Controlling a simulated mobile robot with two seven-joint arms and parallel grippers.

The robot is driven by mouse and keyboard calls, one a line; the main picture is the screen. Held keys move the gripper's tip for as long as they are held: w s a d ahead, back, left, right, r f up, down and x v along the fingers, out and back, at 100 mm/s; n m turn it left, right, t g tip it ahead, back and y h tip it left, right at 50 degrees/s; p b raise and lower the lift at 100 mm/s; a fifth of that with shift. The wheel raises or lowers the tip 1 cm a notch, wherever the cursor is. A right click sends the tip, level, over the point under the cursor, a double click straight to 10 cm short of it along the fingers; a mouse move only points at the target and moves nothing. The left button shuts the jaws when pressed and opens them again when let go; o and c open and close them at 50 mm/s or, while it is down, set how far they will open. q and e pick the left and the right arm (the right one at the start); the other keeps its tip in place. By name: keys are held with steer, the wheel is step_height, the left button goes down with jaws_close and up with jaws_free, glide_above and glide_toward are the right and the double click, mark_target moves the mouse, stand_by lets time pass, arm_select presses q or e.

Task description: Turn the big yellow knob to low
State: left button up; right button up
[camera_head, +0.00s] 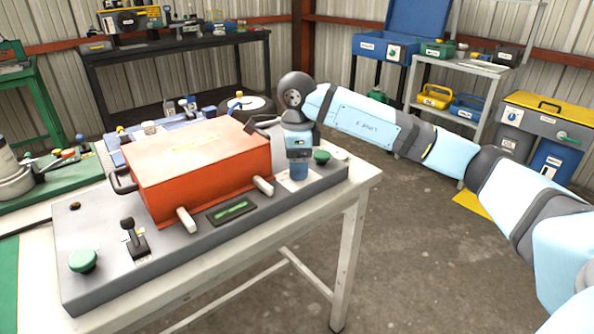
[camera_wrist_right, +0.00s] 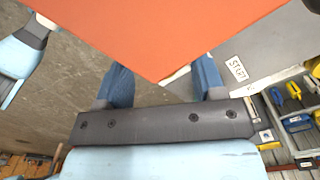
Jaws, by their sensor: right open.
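I cannot make out a big yellow knob in either view; it may be hidden. A grey console (camera_head: 190,240) on the near table carries a red box (camera_head: 200,165) with white feet and black handles. My right gripper (camera_head: 299,178) points down over the console's right end, beside the box and above a pale plate (camera_head: 285,186). In the right wrist view its two blue fingers (camera_wrist_right: 164,82) are apart, with the red box's corner (camera_wrist_right: 160,50) showing between and beyond them. I see nothing gripped. My left gripper is not in view.
The console also bears a green knob (camera_head: 83,261) at front left, another green knob (camera_head: 321,157) close right of my gripper, a black lever (camera_head: 133,238) and a green display (camera_head: 231,210). A START label (camera_wrist_right: 237,69) shows in the wrist view. Floor right of the table is open.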

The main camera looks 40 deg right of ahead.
steer(key=shift+f, duration=0.5)
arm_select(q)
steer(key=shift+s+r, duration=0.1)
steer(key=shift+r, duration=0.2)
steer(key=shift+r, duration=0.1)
arm_select(e)
steer(key=c, duration=0.9)
